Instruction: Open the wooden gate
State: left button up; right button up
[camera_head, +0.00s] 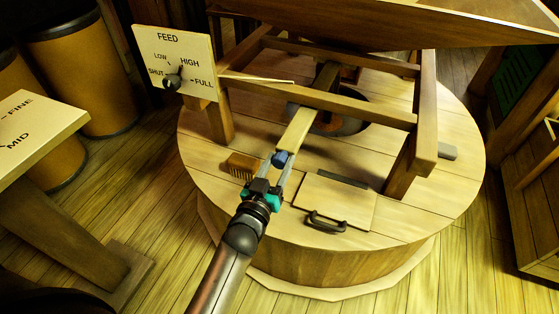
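A pale wooden bar with a blue end piece (281,158) slopes down toward me from under the timber frame, over the round wooden casing (225,135). I take this bar (296,128) to be the wooden gate, though no label shows. A flat wooden panel (322,195) with a black handle (327,222) lies on the casing to the right of the gripper. My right gripper is not in view.
A small brush (241,165) lies just left of the gripper. The timber frame (425,120) stands over the casing. A FEED board (175,62) with a dark knob is at upper left. A FINE/MID board (35,132) is at far left. Barrels stand behind it.

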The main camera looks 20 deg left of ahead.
pick_arm(q)
jog(key=o, duration=0.4)
jog(key=shift+s, duration=0.6)
jog(key=s+p, duration=0.4)
jog(key=s, duration=1)
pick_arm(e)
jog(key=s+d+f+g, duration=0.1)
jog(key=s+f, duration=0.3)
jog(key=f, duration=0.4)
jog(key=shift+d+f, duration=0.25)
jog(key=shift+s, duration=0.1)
